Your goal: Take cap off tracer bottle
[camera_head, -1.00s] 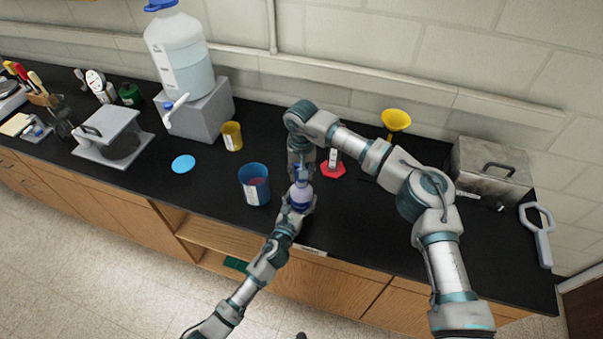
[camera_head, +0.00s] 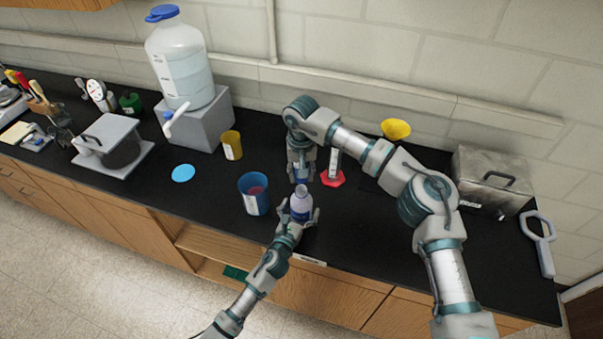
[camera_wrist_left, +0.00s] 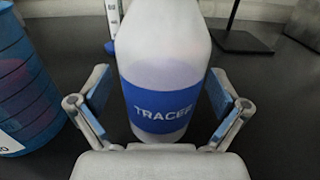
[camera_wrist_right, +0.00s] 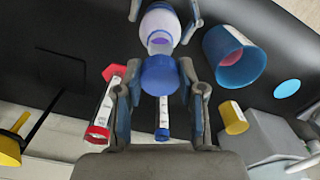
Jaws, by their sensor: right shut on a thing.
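The tracer bottle (camera_head: 300,205) is white with a blue label reading TRACER and stands upright near the counter's front edge. Its neck shows uncapped in the right wrist view (camera_wrist_right: 160,40). My left gripper (camera_head: 299,218) has its fingers on both sides of the bottle, spread, with a narrow gap at each side in the left wrist view (camera_wrist_left: 160,100). My right gripper (camera_head: 301,176) is above and behind the bottle, shut on the blue cap (camera_wrist_right: 160,75), which is apart from the neck.
A blue cup (camera_head: 254,194) stands left of the bottle. A red-based cylinder (camera_head: 333,178) stands close behind my right gripper. A yellow cup (camera_head: 232,145), a blue disc (camera_head: 183,173) and a metal box (camera_head: 490,178) are farther off. The counter right of the bottle is clear.

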